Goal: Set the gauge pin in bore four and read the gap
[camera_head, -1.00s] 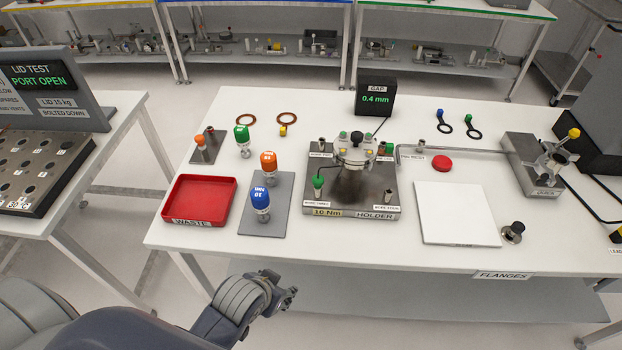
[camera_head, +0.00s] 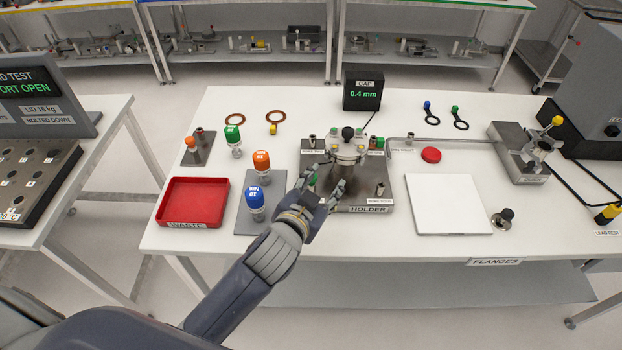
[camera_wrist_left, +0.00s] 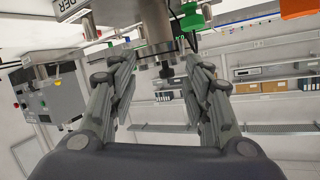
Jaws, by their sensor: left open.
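The steel holder (camera_head: 360,207) carries a round metal flange assembly (camera_head: 347,150) with a black knob on top. Contact cannot be told. Bore numbers are not readable. The gap display (camera_head: 362,93) reads 0.4 mm. My right gripper is not in view.
The red waste tray (camera_head: 193,203) and a grey mat (camera_head: 262,190) with orange- and blue-topped tools lie left of the holder. A white pad (camera_head: 448,204), a red button (camera_head: 431,155) and a small dark knob (camera_head: 503,217) lie right. The front table edge is mostly clear.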

